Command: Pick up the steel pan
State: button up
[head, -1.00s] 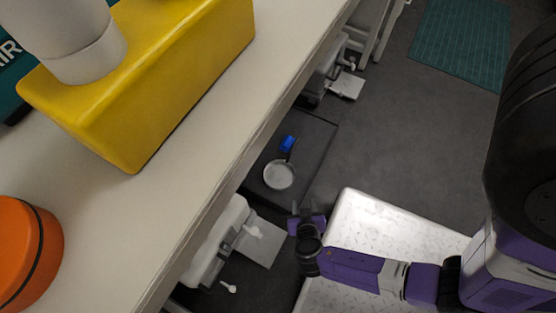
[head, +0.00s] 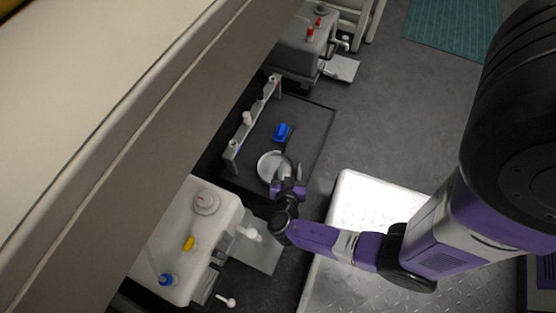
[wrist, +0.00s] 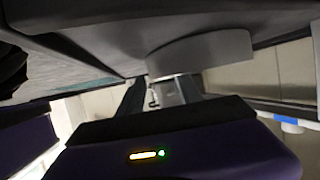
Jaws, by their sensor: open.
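In the wrist view a grey round side, apparently the pan (wrist: 205,52), is close beyond the purple gripper body.
A blue object (head: 283,131) lies by the pan's handle. A grey rack (head: 240,135) stands left of the pan. A white device with knobs (head: 170,248) is at lower left, and another (head: 300,48) is at the top. The bench (head: 130,135) overhangs on the left.

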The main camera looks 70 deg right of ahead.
jog(key=shift+x, duration=1.3)
grip_shut()
